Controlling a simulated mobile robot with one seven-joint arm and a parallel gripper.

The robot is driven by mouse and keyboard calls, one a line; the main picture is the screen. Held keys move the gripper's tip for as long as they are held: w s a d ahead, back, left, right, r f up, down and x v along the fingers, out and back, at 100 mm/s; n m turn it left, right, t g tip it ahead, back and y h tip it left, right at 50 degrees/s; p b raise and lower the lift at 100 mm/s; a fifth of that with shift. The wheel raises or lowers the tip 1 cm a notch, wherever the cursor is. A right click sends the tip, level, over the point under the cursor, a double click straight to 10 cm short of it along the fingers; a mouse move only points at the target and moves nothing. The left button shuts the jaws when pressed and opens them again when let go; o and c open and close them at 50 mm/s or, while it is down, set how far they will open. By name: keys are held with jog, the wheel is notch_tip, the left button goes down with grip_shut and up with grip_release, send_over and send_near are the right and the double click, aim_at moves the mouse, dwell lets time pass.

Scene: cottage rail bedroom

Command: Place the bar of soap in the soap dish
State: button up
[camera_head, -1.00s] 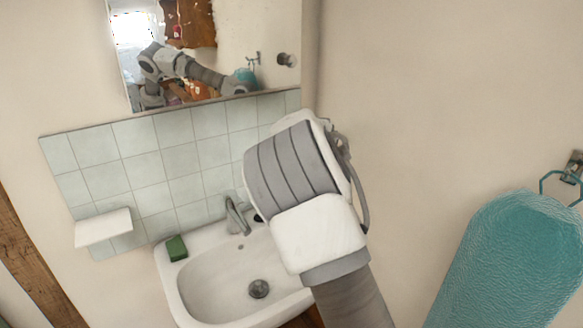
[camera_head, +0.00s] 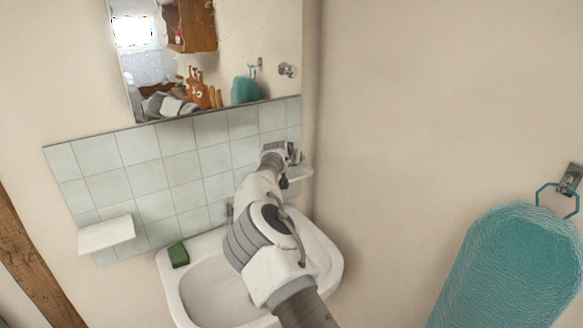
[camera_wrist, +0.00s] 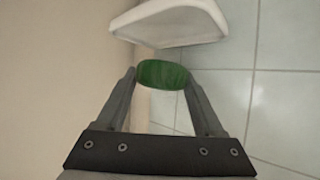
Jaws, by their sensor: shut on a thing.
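A green oval bar of soap (camera_wrist: 163,74) is held between the fingertips of my gripper (camera_wrist: 160,78) in the wrist view. A white dish with a raised rim (camera_wrist: 172,22), which looks like the soap dish, lies just beyond the soap. I cannot tell whether soap and dish touch. In the head view my gripper (camera_head: 287,160) is at the tiled wall near the right corner, beside the white dish (camera_head: 301,173). The held soap cannot be made out there.
A dark green block (camera_head: 178,254) lies on the left rim of the white sink (camera_head: 205,288). A white shelf (camera_head: 106,234) is on the tiles at left. A mirror (camera_head: 215,55) hangs above. A teal towel (camera_head: 510,265) hangs at right. My arm crosses over the sink.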

aim_at(291, 175)
jog(key=shift+a+f, duration=0.1)
jog(key=shift+f, duration=1.95)
jog(key=shift+f, duration=0.2)
jog(key=o, duration=1.1)
jog(key=shift+o, duration=0.2)
jog(key=shift+r, duration=0.15)
